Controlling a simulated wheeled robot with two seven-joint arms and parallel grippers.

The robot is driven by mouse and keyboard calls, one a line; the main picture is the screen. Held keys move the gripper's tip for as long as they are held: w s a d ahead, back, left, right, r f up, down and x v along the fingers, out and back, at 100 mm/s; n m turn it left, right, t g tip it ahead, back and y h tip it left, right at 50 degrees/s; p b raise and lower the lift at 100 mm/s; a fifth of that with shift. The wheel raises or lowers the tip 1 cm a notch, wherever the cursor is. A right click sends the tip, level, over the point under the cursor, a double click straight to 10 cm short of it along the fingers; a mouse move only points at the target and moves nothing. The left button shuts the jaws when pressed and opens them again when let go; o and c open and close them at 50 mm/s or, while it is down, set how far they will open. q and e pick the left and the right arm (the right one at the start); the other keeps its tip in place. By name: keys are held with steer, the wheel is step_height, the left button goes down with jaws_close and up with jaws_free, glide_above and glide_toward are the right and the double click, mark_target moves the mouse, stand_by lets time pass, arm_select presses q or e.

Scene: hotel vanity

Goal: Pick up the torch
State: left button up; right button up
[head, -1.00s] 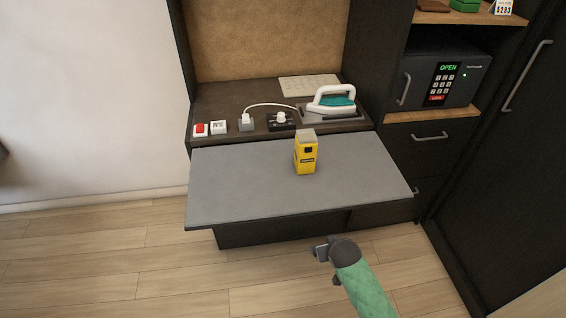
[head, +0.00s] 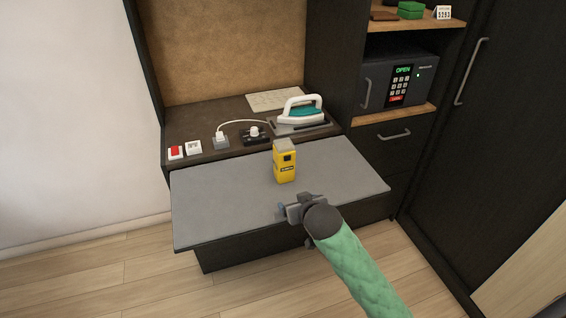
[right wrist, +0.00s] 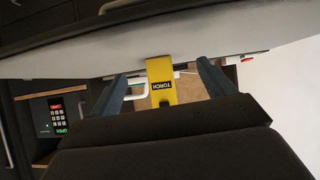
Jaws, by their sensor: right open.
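The torch (head: 285,165) is a yellow, box-shaped thing with a grey top. It stands upright on the grey pull-out board (head: 220,200). In the right wrist view the torch (right wrist: 162,80) shows its TORCH label, between my two fingers and beyond them. My right gripper (head: 282,209) is open and empty, near the front edge of the board, on the near side of the torch and apart from it. In the right wrist view the gripper's fingers (right wrist: 162,85) are spread wide. My left gripper is not in view.
Behind the board, the dark counter holds an iron (head: 300,110), a black socket block (head: 255,135), a grey plug block (head: 221,141) and a red switch (head: 175,152). A safe (head: 398,80) stands at the right. The board around the torch is clear.

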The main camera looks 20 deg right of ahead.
mark_target(286, 146)
steer(key=w+r+t, duration=0.1)
steer(key=w+r, duration=0.2)
steer(key=w+r+t, duration=0.1)
steer(key=w+r, duration=0.2)
steer(key=r, duration=0.1)
steer(key=w+d+r+t, duration=0.1)
steer(key=w+r, duration=0.2)
steer(key=shift+w+r, duration=0.25)
steer(key=shift+w, duration=0.05)
steer(key=shift+w+p, duration=0.45)
steer(key=shift+w, duration=0.8)
steer(key=shift+w+a+f, duration=0.1)
steer(key=shift+w+f, duration=0.05)
steer(key=shift+w, duration=0.1)
steer(key=p+x, duration=0.2)
steer(key=x, duration=0.1)
steer(key=shift+w, duration=0.2)
steer(key=shift+p+x, duration=0.4)
steer(key=shift+x, duration=0.4)
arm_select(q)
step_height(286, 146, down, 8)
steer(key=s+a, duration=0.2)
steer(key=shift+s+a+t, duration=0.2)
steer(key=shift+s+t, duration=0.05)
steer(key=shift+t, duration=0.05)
arm_select(e)
steer(key=shift+f, duration=0.15)
steer(key=shift+c, duration=0.2)
